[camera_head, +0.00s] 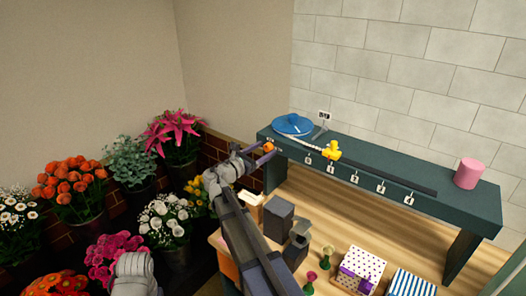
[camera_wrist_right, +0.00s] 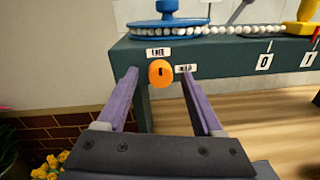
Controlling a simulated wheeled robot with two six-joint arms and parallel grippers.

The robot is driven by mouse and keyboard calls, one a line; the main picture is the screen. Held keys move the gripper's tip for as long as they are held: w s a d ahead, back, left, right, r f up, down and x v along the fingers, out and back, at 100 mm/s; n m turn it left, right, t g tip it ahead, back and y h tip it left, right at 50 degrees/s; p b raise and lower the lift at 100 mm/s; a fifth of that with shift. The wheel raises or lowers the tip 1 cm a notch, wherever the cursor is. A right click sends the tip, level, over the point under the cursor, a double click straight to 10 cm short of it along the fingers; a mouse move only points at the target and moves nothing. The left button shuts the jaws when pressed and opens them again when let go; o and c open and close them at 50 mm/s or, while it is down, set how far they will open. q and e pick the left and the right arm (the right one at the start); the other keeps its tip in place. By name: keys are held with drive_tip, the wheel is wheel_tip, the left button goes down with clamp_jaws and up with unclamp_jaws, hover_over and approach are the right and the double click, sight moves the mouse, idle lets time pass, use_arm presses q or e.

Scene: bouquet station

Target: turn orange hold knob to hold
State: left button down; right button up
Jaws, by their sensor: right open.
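The orange knob (camera_wrist_right: 161,73) is on the front face of the dark green bench, at its left end. It also shows small in the head view (camera_head: 269,147). A label reading FREE (camera_wrist_right: 158,52) is above the knob, and a second label (camera_wrist_right: 186,68), seemingly HOLD, is to its right. A short dark upright mark shows on the knob. My right gripper (camera_wrist_right: 156,85) is open, its two purple fingers on either side of the knob in the wrist view. I cannot tell whether they touch it. My left gripper is not in view.
A blue wheel (camera_head: 293,125) with a white bead string sits on the green bench (camera_head: 400,170). A yellow piece (camera_head: 331,150) and pink cylinder (camera_head: 467,173) are further right. Flower buckets crowd the left; boxes (camera_head: 357,268) and grey containers (camera_head: 279,218) stand below.

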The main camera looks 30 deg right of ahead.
drive_tip(key=shift+c, duration=0.3)
clamp_jaws()
idle(0.4)
drive_tip(key=m, duration=0.4)
drive_tip(key=shift+p, duration=0.3)
drive_tip(key=m, duration=0.4)
drive_tip(key=shift+s+y, duration=0.1)
drive_tip(key=shift+y, duration=0.2)
drive_tip(key=m, duration=0.4)
drive_tip(key=shift+m+p, duration=0.4)
drive_tip(key=m, duration=0.4)
drive_tip(key=shift+t, duration=0.3)
drive_tip(key=shift+m, duration=0.4)
